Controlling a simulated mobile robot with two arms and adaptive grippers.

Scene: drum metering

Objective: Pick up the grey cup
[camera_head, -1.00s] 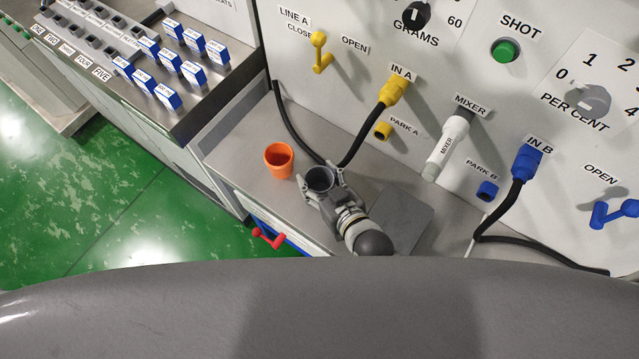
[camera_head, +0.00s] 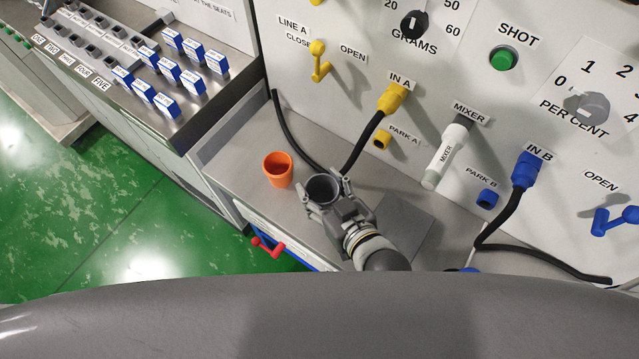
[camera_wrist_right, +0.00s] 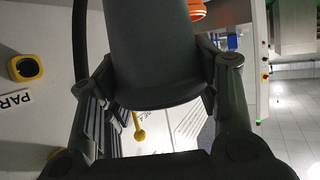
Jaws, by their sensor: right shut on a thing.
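The grey cup (camera_head: 321,187) is upright between the fingers of my right gripper (camera_head: 325,197) in the head view, its dark open mouth facing up. In the right wrist view the cup (camera_wrist_right: 160,55) fills the space between the two fingers of the right gripper (camera_wrist_right: 160,85), with a finger on each side. The right gripper is shut on the cup. The head view does not clearly show whether the cup's base touches the bench. My left gripper is in neither current view.
An orange cup (camera_head: 278,169) stands on the grey bench (camera_head: 235,155), just left of the grey cup. A dark flat plate (camera_head: 405,225) lies right of my gripper. Black hoses (camera_head: 362,145) hang behind from the panel. A red handle (camera_head: 268,246) sticks out at the bench front.

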